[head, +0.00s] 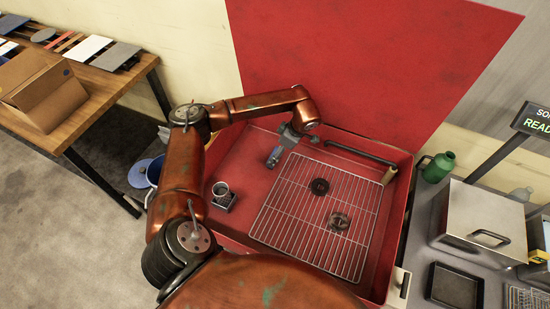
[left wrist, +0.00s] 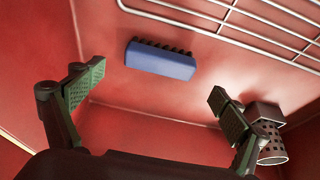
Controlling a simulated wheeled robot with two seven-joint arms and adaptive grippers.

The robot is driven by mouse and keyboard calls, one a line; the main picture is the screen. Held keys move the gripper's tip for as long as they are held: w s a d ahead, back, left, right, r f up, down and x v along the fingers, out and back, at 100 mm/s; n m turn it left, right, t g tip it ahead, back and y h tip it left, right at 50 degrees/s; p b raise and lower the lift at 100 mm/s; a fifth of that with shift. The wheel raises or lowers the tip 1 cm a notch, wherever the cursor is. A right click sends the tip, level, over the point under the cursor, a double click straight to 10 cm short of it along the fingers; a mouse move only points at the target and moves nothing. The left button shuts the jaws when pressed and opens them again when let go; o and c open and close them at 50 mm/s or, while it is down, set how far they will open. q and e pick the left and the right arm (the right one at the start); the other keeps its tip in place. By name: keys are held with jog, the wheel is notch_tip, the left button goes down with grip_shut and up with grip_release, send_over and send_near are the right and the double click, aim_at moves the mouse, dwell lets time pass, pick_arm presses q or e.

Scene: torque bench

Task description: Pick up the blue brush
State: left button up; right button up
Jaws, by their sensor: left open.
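The blue brush (left wrist: 160,62) lies on the red tray floor in the left wrist view, dark bristles along its upper side. It sits ahead of my left gripper (left wrist: 157,84), roughly centred between the two fingers and apart from both. The gripper is open and empty. In the head view my left gripper (head: 283,143) hangs over the red tray near the rack's upper left corner. A grey-blue shape shows just below it there; I cannot tell whether it is the brush or a finger. My right gripper is not in view.
A wire rack (head: 278,232) fills the right of the red tray, with two dark round parts on it. A perforated cup (head: 221,188) and a small dark block sit left of it. The raised red lid stands behind. A tube-like handled tool lies along the back.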

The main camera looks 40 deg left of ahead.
pick_arm(q)
jog(key=x, duration=0.5)
jog(key=shift+w+d+b, duration=0.1)
jog(key=shift+d+b, duration=0.05)
jog(key=shift+b, duration=0.15)
jog(key=c, duration=1.3)
jog(key=shift+o, duration=0.2)
jog(key=shift+r, duration=0.1)
